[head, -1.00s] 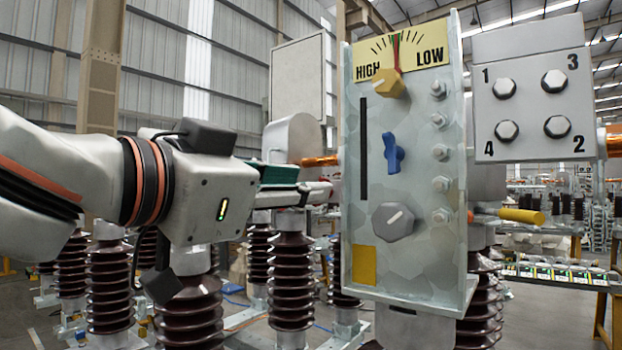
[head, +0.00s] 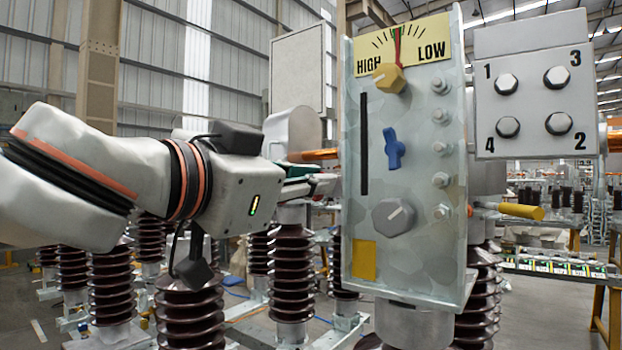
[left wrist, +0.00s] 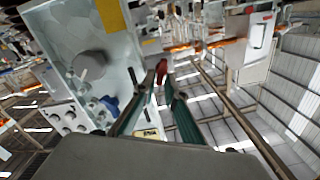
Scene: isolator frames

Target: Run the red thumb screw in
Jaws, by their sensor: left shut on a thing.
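The red thumb screw (left wrist: 161,71) shows in the left wrist view, between the tips of my left gripper's two green fingers, beside the panel's edge. My left gripper (left wrist: 160,78) is shut on it. In the head view my left gripper (head: 325,184) reaches in from the left, and its fingertips are close to the left side of the grey panel (head: 410,260). The screw is hidden in the head view. I cannot tell how deep the screw sits. My right gripper is not in view.
The panel carries a yellow knob (head: 389,78), a blue knob (head: 394,149), a grey knob (head: 394,217) and a HIGH/LOW dial (head: 405,45). A numbered bolt box (head: 530,105) stands to its right. Brown ribbed insulators (head: 291,270) stand below my left arm.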

